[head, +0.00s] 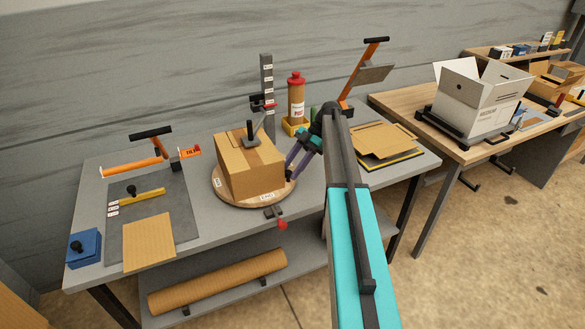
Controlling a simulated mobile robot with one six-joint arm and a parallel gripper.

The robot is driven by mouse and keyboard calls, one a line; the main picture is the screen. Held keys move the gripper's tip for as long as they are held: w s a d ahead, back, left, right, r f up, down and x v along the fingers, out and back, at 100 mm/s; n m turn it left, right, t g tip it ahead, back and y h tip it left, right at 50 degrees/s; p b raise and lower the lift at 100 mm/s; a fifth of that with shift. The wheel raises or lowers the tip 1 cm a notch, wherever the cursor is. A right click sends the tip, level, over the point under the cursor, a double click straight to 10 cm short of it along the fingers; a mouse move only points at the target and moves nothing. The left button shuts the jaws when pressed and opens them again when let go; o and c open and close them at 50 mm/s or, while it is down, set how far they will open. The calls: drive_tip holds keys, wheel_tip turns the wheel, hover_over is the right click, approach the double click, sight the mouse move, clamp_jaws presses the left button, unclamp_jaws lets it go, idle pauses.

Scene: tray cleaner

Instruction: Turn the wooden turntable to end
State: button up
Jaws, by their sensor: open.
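The round wooden turntable (226,197) lies on the grey table, with small white labels on its rim. A closed cardboard box (252,175) stands on it and hides most of its surface. A black-handled tool (250,137) rests on top of the box. A small dark bracket with a red knob (277,217) sits at the table's front edge by the turntable's rim. My gripper (288,172) is open at the right side of the box, above the turntable's right rim. Whether a finger touches the box or rim I cannot tell.
A post with labels (267,88) and a red-capped bottle (296,100) stand behind the box. Flat cardboard (380,140) lies to the right. A cutting mat (150,215), orange-handled tool and blue block (84,247) are on the left. An open white carton (478,95) stands on another table.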

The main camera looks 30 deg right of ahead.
drive_tip(key=s+p+v, duration=0.1)
drive_tip(key=p+v, duration=0.6)
drive_tip(key=shift+w, duration=0.5)
drive_tip(key=shift+d, duration=0.15)
idle(0.6)
